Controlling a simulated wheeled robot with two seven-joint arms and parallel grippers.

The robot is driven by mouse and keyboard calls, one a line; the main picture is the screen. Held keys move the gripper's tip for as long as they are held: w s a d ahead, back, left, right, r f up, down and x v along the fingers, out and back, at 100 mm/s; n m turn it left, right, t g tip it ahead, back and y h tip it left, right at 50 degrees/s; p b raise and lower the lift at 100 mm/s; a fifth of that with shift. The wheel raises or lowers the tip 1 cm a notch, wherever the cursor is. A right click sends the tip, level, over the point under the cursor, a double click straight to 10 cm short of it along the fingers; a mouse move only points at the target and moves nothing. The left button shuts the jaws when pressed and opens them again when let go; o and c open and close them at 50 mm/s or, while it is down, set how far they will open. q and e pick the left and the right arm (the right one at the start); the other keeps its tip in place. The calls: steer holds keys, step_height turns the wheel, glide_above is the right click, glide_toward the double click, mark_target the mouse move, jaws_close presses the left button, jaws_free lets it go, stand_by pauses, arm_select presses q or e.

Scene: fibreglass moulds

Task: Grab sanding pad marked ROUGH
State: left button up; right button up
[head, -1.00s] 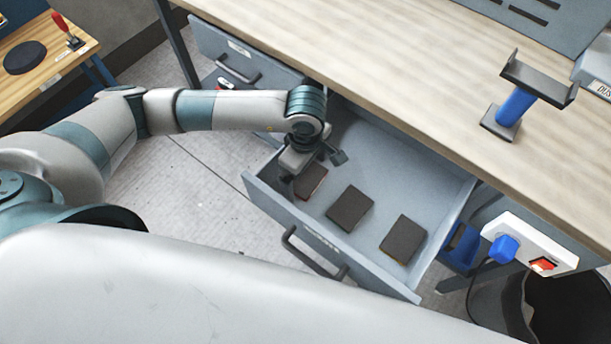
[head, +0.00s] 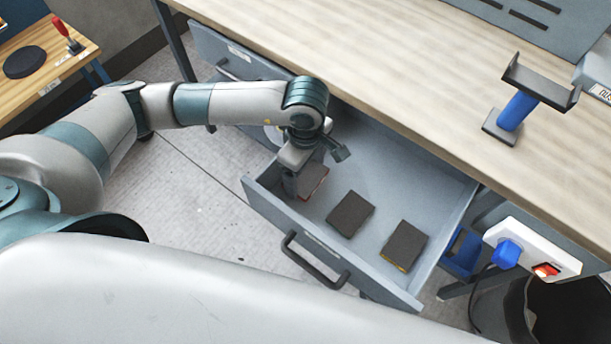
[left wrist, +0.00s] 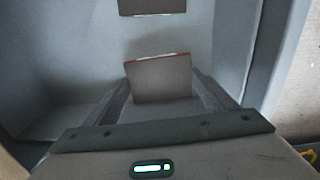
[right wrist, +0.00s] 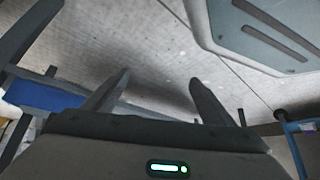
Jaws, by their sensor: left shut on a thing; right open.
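Three dark sanding pads are in the open drawer (head: 268,207). The left pad (head: 314,181) has a red edge, and my left gripper (head: 298,184) is shut on it. In the left wrist view this pad (left wrist: 160,80) stands tilted between the two fingers, its red edge on top. The middle pad (head: 350,214) and the right pad (head: 404,246), which has a yellowish edge, lie flat on the drawer floor. No marking can be read on any pad. My right gripper (right wrist: 156,95) is open and empty above the floor in the right wrist view.
The wooden worktop (head: 400,70) overhangs the back of the drawer. A blue-handled tool (head: 516,108) stands on it. A white power strip (head: 530,250) and a dark bin (head: 560,310) are to the right. A closed drawer (head: 235,60) is at the left.

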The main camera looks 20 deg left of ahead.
arm_select(q)
steer(key=d+r+b, duration=0.2)
steer(key=d+r, duration=0.6)
steer(key=d, duration=0.3)
steer(key=shift+d+b, duration=0.35)
steer(key=shift+b, duration=0.05)
arm_select(e)
steer(key=shift+s+d+f+g+h, duration=0.15)
steer(key=shift+s+d+f+g, duration=0.5)
steer(key=shift+d, duration=0.15)
steer(key=shift+s+d+f+g+h, duration=0.15)
steer(key=shift+s+d+f+g, duration=0.4)
steer(key=shift+d, duration=0.2)
arm_select(q)
steer(key=shift+a, duration=0.1)
